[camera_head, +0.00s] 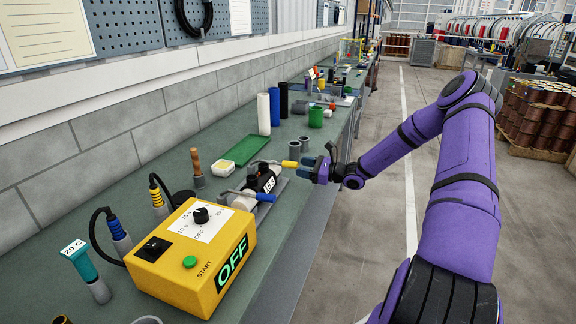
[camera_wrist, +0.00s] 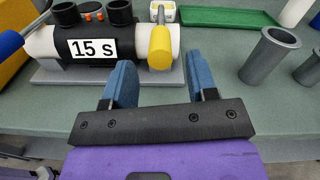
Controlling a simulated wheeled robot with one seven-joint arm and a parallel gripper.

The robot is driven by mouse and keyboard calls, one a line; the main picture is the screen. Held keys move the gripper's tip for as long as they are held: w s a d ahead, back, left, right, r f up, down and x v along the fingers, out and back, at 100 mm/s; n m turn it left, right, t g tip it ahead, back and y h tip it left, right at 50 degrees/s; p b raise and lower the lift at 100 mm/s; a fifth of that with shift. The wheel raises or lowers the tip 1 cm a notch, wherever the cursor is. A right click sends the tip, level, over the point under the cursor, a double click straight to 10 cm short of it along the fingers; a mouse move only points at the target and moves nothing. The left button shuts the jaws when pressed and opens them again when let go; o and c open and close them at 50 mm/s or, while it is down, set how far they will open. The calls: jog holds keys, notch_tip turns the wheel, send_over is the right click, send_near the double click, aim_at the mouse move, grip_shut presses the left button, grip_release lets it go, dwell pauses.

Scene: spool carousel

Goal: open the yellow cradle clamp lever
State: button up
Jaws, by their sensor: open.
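The yellow clamp lever (camera_wrist: 159,48) sticks out from the right end of the cradle (camera_wrist: 185,70) toward my gripper in the wrist view. In the head view the yellow lever (camera_head: 290,164) lies just left of my fingertips. The cradle holds a white pipe with a black fitting (camera_wrist: 100,45) labelled "15 S". My gripper (camera_wrist: 161,68) is open with blue fingers, one on each side of the lever's line. The lever's end is at or just beyond the fingertips; contact does not show. My gripper also shows in the head view (camera_head: 315,165).
A blue lever (camera_wrist: 10,42) is at the cradle's left end. A yellow control box (camera_head: 195,255) reading OFF stands in front on the green bench. Grey sleeves (camera_wrist: 270,55), a green tray (camera_wrist: 230,17) and a green cup (camera_head: 315,117) stand beyond. The aisle at right is clear.

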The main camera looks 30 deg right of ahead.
aim_at(283, 163)
jog(key=shift+x, duration=3)
grip_shut()
